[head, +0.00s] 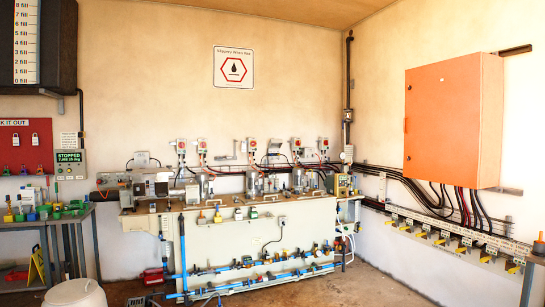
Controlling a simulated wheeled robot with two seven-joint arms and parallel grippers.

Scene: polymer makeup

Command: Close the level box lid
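No box in view carries a readable name as the level box. A dark box (59,45) hangs on the wall at the top left, with a white scale strip (26,40) marked from 0 fill up to 8 fill. The picture edge cuts it off, and I cannot make out a lid or whether one is open. Neither of my grippers is in view.
A long bench (218,236) with machines and blue pipes stands along the back wall. A table (38,222) with small coloured items is at the left. An orange cabinet (453,122) hangs at the right. Floor (375,287) is clear at the lower right.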

